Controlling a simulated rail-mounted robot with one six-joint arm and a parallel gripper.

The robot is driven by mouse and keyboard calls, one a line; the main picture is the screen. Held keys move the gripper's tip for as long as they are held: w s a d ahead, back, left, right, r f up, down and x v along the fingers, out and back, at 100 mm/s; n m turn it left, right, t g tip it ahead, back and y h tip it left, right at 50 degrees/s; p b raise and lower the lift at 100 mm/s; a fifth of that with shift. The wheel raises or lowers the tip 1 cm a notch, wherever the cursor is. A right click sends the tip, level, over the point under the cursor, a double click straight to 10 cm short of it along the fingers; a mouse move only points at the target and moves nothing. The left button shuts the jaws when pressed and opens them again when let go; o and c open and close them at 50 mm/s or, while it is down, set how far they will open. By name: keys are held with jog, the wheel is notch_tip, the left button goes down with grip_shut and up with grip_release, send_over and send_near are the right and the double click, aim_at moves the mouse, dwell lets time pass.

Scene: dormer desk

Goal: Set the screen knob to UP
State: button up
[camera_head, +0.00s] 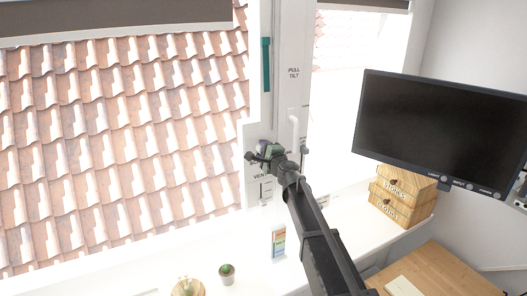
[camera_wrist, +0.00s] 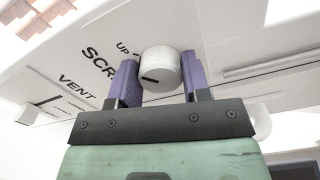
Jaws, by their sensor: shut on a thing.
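The screen knob (camera_wrist: 160,70) is a white round knob on the white window frame (camera_wrist: 235,40). It sits between the two purple fingers of my gripper (camera_wrist: 159,68), which are shut on its sides. A short dark mark on the knob's face lies nearly level, toward its lower left. The printed word UP (camera_wrist: 123,47) is just left of the knob, beside a partly covered SCREEN label (camera_wrist: 98,60). In the head view my gripper (camera_head: 267,152) is at the frame post between the windows and hides the knob.
A VENT label and slider (camera_head: 266,188) are below the knob. A white handle (camera_head: 294,128) and teal bar (camera_head: 266,65) are on the post. A monitor (camera_head: 440,128) and wooden boxes (camera_head: 402,195) stand right. Small potted plants (camera_head: 227,275) sit on the sill.

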jog(key=shift+n, duration=0.3)
jog(key=o, duration=0.9)
jog(key=v, duration=1)
jog(key=shift+s+d, duration=0.2)
jog(key=shift+s, duration=0.15)
